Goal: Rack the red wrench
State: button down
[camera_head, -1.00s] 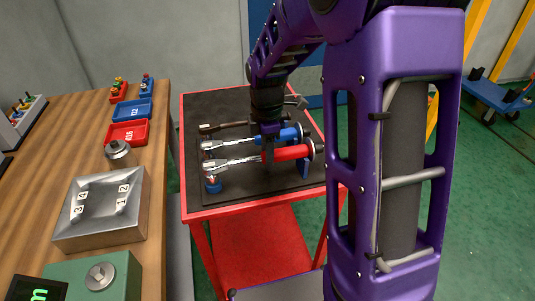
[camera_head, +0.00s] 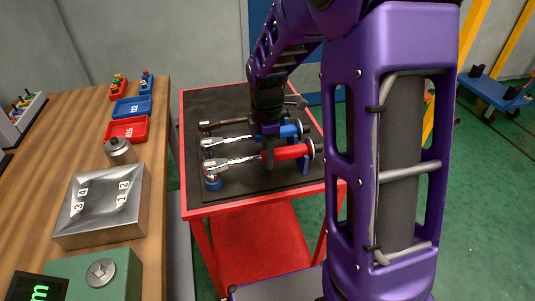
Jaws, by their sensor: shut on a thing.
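The red wrench (camera_head: 292,152) has a red handle and a silver head pointing left, and lies level over the black mat on the red cart. A blue support stands under its handle end, with a round disc at the right end. My gripper (camera_head: 268,150) reaches down from above and is shut on the red wrench near where the handle meets the shaft. The fingertips are small and partly hidden by the wrench. A blue wrench (camera_head: 290,131) lies parallel just behind it, close to the gripper.
The red cart (camera_head: 262,205) has a black mat (camera_head: 225,102) with free room at its back. A dark wrench (camera_head: 222,124) lies behind the blue one. The wooden bench at left holds a blue tray (camera_head: 132,108), a red tray (camera_head: 127,130) and a metal block (camera_head: 103,205).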

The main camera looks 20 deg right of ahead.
dwell(0.4)
jog(key=shift+c, duration=2.3)
grip_release()
jog(key=shift+f, duration=0.1)
notch_tip(320, 180, up, 18)
jog(key=p, duration=0.3)
jog(key=shift+f+p, duration=0.2)
jog(key=shift+p, duration=0.15)
